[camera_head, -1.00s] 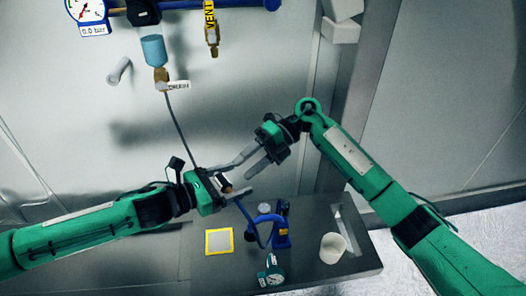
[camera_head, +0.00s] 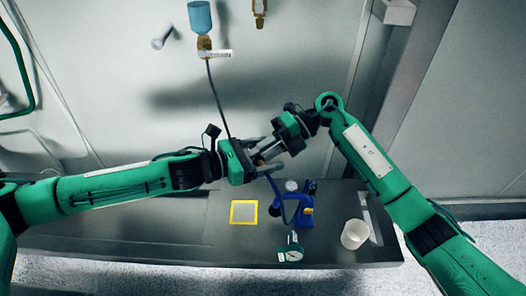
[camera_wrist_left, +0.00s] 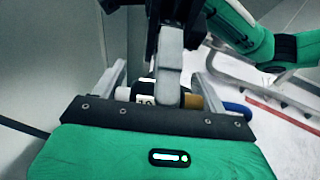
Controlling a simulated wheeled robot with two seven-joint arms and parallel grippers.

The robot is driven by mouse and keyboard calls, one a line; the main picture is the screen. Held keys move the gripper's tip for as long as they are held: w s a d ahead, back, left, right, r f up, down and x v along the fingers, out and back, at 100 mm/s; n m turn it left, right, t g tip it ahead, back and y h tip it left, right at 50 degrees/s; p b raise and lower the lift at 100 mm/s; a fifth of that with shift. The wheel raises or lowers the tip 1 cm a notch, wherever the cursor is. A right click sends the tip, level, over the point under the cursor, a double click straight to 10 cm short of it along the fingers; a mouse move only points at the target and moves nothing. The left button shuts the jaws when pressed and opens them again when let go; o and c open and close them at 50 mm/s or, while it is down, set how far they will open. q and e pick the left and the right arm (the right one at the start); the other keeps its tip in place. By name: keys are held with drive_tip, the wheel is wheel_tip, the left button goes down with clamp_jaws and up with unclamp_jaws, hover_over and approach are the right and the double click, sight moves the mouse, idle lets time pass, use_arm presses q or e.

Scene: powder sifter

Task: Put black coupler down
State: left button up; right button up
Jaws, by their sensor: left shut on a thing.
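My left gripper (camera_head: 265,164) is shut on the black coupler, above the bench. In the left wrist view the black coupler (camera_wrist_left: 147,88) lies crosswise between the left fingers, with a white label, a brass part to the right and a blue hose beyond. In the head view the coupler is mostly hidden by the grippers. My right gripper (camera_head: 266,147) is right at the left one, its fingers apart. One grey right finger (camera_wrist_left: 170,68) crosses in front of the coupler; whether it touches cannot be told. A yellow-framed square pad (camera_head: 233,212) lies on the bench below.
The bench left of the pad is clear. A grey hose hangs from a brass fitting (camera_head: 205,44) on the wall.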

use_arm(q)
drive_tip(key=o, duration=1.1)
drive_tip(key=shift+a, duration=0.15)
